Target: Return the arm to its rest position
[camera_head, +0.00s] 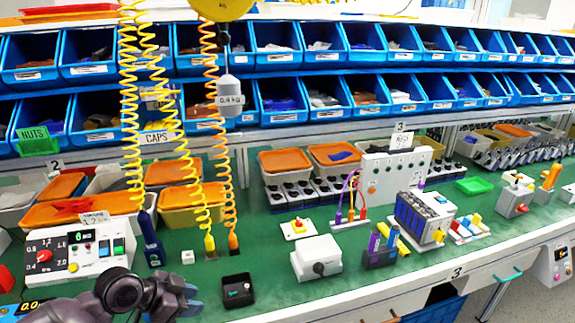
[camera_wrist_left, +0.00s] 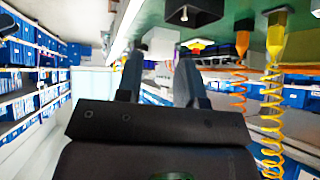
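My left gripper (camera_head: 187,298) is at the bottom left of the head view, by the front edge of the green worktop (camera_head: 275,290). In the left wrist view its two dark fingers (camera_wrist_left: 158,75) stand apart with nothing between them. The rotary switch, a white box with a dark knob (camera_head: 319,268), sits on the worktop to the right of the gripper and well apart from it. The knob's exact angle is hard to read. My right gripper is not in view.
A small black open box (camera_head: 238,291) stands just right of the left gripper. A control panel with a red knob (camera_head: 43,256) is to its left. Yellow and orange coiled cords (camera_head: 218,160) hang behind. Blue bins (camera_head: 285,95) line the back.

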